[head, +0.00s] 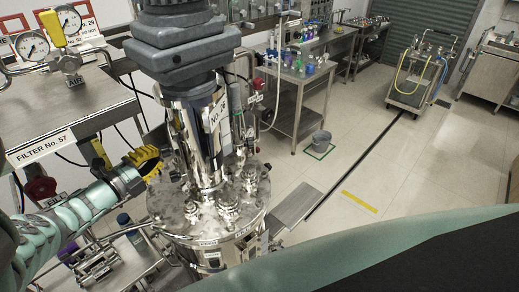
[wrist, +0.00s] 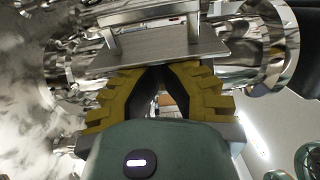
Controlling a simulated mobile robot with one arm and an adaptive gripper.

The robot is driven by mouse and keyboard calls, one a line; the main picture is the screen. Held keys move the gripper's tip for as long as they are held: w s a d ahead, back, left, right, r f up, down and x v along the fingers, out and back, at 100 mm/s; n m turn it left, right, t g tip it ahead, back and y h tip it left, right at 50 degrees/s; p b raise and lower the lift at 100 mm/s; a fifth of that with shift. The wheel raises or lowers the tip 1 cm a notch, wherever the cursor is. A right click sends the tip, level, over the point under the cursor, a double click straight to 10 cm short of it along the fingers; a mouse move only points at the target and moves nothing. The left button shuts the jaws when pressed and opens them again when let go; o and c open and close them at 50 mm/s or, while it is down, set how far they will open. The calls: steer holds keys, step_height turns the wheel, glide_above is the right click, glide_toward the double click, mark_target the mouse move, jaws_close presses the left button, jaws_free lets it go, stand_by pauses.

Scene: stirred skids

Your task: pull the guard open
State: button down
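A polished steel cylindrical sleeve (head: 197,135) stands around the shaft under the grey motor on the vessel lid; it looks like the guard, though I cannot be sure. In the wrist view, a flat metal plate (wrist: 150,47) with a bar-like handle (wrist: 148,20) is just beyond my fingers, in front of shiny curved steel. My gripper (head: 158,160) with yellow fingers is at the left of the sleeve, above the lid. In the wrist view the fingers (wrist: 160,68) converge at the plate's lower edge. Their tips are partly hidden, so I cannot tell whether they grip anything.
The round steel lid (head: 225,215) carries several fittings close to my gripper. A steel bench (head: 65,110) with gauges stands at the left. The floor (head: 400,165) at the right is mostly clear.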

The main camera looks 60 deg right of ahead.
steer(key=shift+a, duration=0.15)
steer(key=shift+w+a+r+t+h, duration=0.75)
steer(key=shift+w+a, duration=0.3)
steer(key=shift+a, duration=1.85)
steer(key=s+a+f+n+t+y+p, duration=0.1)
steer(key=s+f+n+t+y, duration=0.1)
steer(key=s, duration=0.3)
steer(key=shift+s+a+f+n+t, duration=0.3)
steer(key=shift+a+f+n+t, duration=0.1)
steer(key=shift+f, duration=0.35)
steer(key=p+x, duration=0.1)
steer(key=x, duration=0.8)
steer(key=shift+d, duration=0.4)
